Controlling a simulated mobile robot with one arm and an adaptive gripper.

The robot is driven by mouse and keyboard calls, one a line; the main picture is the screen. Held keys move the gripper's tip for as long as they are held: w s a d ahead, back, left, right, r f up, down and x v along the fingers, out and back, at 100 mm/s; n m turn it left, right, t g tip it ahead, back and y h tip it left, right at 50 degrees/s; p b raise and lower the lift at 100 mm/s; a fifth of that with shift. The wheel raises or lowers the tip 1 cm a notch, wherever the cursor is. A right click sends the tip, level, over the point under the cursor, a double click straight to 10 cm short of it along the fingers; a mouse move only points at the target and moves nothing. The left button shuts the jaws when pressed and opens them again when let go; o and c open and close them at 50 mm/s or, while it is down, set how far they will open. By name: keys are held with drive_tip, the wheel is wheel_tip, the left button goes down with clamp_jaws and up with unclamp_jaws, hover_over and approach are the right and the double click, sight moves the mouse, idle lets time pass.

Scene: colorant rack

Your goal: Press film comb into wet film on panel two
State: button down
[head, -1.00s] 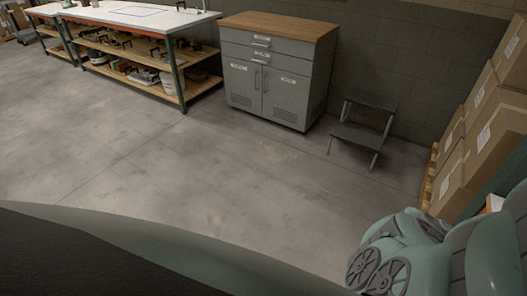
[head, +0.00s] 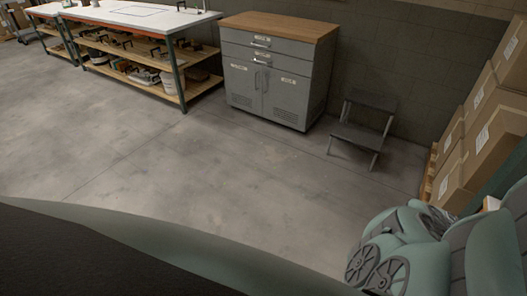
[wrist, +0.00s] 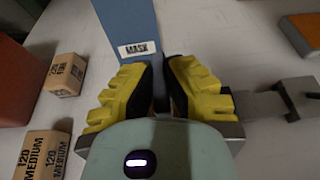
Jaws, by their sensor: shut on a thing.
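In the wrist view, my gripper (wrist: 163,88) has two yellow, ridged fingers with dark pads, drawn in close together. A thin, dark thing sits between them, mostly hidden, and I cannot make out whether it is the film comb. The fingers point at a blue block (wrist: 130,22) with a white label reading MASK, just beyond the fingertips. Whether they touch it is unclear. I cannot identify panel two or any wet film in either view. The gripper is not visible in the head view.
A grey metal piece (wrist: 296,98) is at right. In the head view are a white-topped workbench (head: 130,13), grey cabinet (head: 268,85), step stool (head: 362,130) and stacked cartons (head: 485,125). Open floor lies between.

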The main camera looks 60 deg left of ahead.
drive_tip(key=shift+r+p, duration=1.6)
drive_tip(key=shift+r, duration=0.6)
